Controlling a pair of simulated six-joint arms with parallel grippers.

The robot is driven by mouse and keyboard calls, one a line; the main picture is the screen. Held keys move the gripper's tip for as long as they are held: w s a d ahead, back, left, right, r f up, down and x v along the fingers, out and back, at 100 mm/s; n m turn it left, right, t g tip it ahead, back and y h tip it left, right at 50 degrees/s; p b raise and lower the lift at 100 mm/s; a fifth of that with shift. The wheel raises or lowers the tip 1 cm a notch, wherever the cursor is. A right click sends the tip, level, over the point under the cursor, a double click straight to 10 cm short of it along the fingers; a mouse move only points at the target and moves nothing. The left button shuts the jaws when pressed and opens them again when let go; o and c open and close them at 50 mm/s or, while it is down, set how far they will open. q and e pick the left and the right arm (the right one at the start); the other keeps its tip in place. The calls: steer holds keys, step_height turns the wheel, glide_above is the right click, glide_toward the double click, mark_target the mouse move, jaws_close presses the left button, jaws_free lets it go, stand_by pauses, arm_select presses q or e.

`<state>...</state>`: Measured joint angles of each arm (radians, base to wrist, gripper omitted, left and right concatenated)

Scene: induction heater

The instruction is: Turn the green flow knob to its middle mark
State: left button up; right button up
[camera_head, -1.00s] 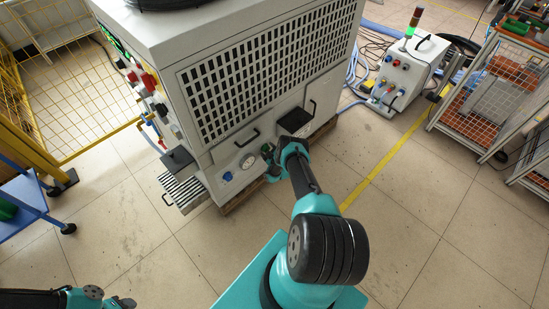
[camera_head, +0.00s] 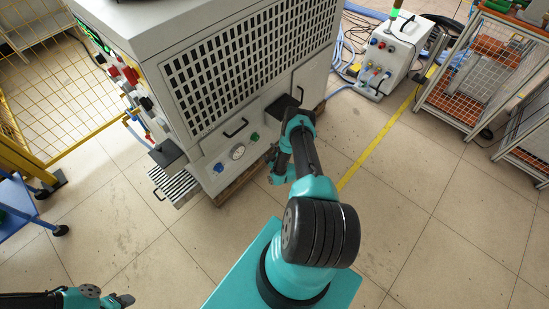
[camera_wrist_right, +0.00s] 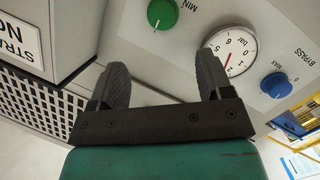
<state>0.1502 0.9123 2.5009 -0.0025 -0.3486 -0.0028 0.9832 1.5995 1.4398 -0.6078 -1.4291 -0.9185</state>
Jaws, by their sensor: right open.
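The green flow knob (camera_head: 254,136) is on the lower front panel of the large grey cabinet, beside a round gauge. In the right wrist view the green knob (camera_wrist_right: 162,14) shows at the top, with a pale pointer line near its lower edge and a MIN label to its right. Its other marks are out of the picture. My right gripper (camera_wrist_right: 162,68) is open and empty, apart from the knob; in the head view the gripper (camera_head: 274,168) is in front of the panel. My left gripper (camera_head: 123,300) is at the bottom left, far from the cabinet; its jaws are unclear.
The bar gauge (camera_wrist_right: 231,50) and the blue BYPASS knob (camera_wrist_right: 276,85) are close to the green knob. A black handle (camera_head: 236,128) sticks out above them. The floor in front of the cabinet is clear.

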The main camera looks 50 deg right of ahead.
steer(key=v, duration=0.4)
steer(key=shift+s+a+r, duration=0.1)
steer(key=shift+s+r, duration=0.05)
steer(key=shift+s, duration=0.25)
steer(key=w+a+r+m+g+y, duration=0.1)
steer(key=w+a+r+g+y, duration=0.3)
steer(key=a, duration=0.5)
steer(key=w+a+r+m+g+y, duration=0.2)
steer(key=w+a+r, duration=0.2)
steer(key=a+r, duration=0.45)
steer(key=s+a+r+m+g+y, duration=0.1)
steer(key=s+a+r+g, duration=0.3)
steer(key=s+a+r, duration=0.3)
steer(key=s+a+r+m+g+y, duration=0.1)
steer(key=s+a+r+g, duration=0.3)
steer(key=a, duration=0.9)
steer(key=s+r+y, duration=0.1)
steer(key=s+r, duration=0.2)
steer(key=r, duration=0.1)
steer(key=shift+d, duration=0.1)
